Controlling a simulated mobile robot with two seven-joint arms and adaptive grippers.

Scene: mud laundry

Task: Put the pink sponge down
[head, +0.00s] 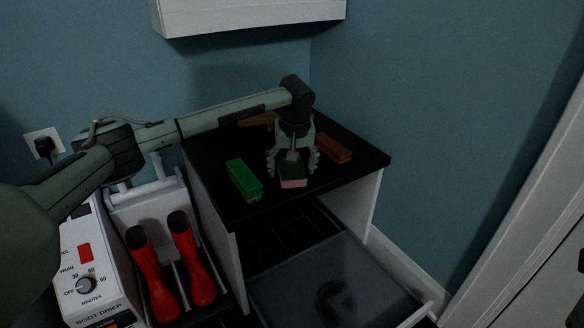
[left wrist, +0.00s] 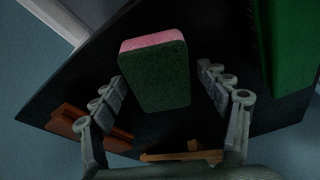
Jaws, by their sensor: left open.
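The pink sponge (head: 293,176) has a pink face and a dark green side. It rests on the black top (head: 233,207) of a white cabinet, near the front edge. My left gripper (head: 292,163) reaches down over it with its fingers spread. In the left wrist view the sponge (left wrist: 157,75) sits between and beyond the open fingertips (left wrist: 166,85), with dark gaps on both sides. My right gripper is not in view.
A green block-like brush (head: 243,178) lies left of the sponge. A reddish-brown brush (head: 334,148) lies to the right, and an orange-brown item (head: 258,121) lies behind. A boot drier (head: 92,273) with red boots (head: 158,275) stands at left. A grey drawer (head: 335,285) is open below.

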